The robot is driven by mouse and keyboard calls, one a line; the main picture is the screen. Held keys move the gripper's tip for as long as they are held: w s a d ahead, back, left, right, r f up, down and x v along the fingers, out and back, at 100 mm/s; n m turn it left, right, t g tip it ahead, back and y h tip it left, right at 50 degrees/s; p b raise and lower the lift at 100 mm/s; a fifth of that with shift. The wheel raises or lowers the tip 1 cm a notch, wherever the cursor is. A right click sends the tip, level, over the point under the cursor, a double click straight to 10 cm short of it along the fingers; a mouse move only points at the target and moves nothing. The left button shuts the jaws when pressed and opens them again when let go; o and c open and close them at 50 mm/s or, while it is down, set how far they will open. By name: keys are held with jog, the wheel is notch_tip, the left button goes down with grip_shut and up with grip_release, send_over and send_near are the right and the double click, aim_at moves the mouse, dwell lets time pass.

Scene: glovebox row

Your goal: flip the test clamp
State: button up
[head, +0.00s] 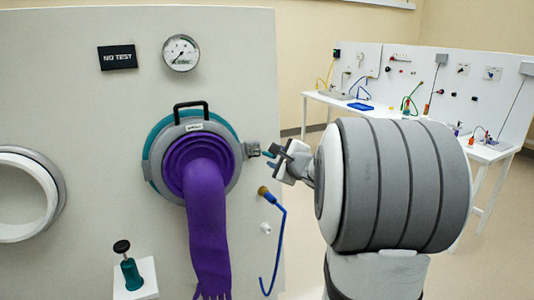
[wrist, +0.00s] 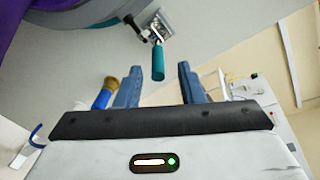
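The test clamp (head: 251,149) is a grey metal latch on the right side of the glove port ring (head: 237,172). Its teal handle (wrist: 158,62) shows in the wrist view, sticking out from the metal bracket (wrist: 150,33). My gripper (head: 276,156) is at the right of the clamp, close to it, in the head view. In the wrist view my gripper (wrist: 157,78) has its two blue fingers apart, with the handle's end appearing between the fingertips. No finger visibly touches the handle. The handle is small in the head view, partly hidden by the gripper.
A purple glove (head: 207,225) hangs from the port. A blue hose with a brown end (head: 264,191) hangs just below my gripper. A gauge (head: 181,53) and a "NO TEST" sign (head: 117,57) are above. A teal valve with a black knob (head: 129,268) stands lower left.

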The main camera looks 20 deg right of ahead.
aim_at(270, 155)
jog(key=shift+p+x, duration=0.3)
jog(key=shift+x, duration=1.6)
jog(key=shift+a, duration=0.2)
jog(key=shift+c, duration=0.4)
grip_shut()
